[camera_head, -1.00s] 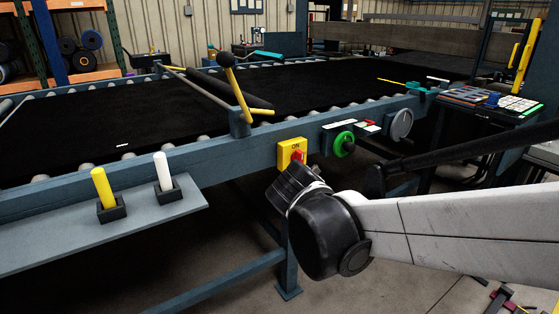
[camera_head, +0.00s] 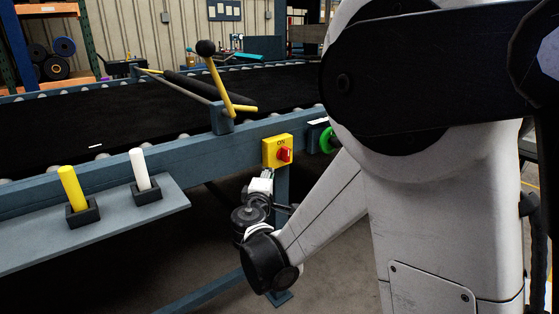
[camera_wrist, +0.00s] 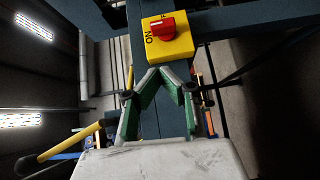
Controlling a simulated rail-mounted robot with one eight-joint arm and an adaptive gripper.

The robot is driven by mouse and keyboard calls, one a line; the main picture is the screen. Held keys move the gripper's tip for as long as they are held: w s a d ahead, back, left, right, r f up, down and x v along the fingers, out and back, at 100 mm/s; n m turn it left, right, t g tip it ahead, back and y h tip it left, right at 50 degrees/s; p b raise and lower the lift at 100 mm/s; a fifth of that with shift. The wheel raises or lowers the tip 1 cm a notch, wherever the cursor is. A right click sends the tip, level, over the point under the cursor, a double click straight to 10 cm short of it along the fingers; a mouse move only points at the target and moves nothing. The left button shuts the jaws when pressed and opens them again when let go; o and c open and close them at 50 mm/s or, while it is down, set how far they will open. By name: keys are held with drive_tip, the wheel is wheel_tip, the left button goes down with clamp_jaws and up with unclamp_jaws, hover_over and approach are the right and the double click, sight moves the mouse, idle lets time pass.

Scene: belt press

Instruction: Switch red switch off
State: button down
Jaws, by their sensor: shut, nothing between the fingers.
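The red switch (camera_head: 285,155) is a rotary knob on a yellow box (camera_head: 270,146) marked ON, fixed to the blue frame of the belt press. In the wrist view the red knob (camera_wrist: 163,26) lies near the top of the picture, its left end close to the word ON. A second label beside it is partly cut off. My gripper (camera_head: 266,174) is just below the yellow box in the head view. In the wrist view my gripper's green-lined fingers (camera_wrist: 164,70) meet at the tips, empty, just short of the box. Contact with the box cannot be told.
A green wheel (camera_head: 326,140) is partly hidden behind my arm, which covers the right half of the head view. A yellow peg (camera_head: 70,188) and a white peg (camera_head: 139,168) stand on a grey shelf at left. A yellow lever (camera_head: 217,82) rises above the frame.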

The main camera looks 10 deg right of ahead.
drive_tip(key=shift+w+a+f, duration=0.25)
drive_tip(key=shift+w+f, duration=0.05)
drive_tip(key=shift+f, duration=0.05)
drive_tip(key=b, duration=0.2)
approach(283, 153)
drive_tip(key=w+a, duration=0.1)
drive_tip(key=w, duration=0.2)
drive_tip(key=shift+w+d+f+b, duration=0.1)
drive_tip(key=shift+w+d+b, duration=0.4)
drive_tip(key=shift+w+d, duration=0.95)
drive_tip(key=shift+d, duration=0.25)
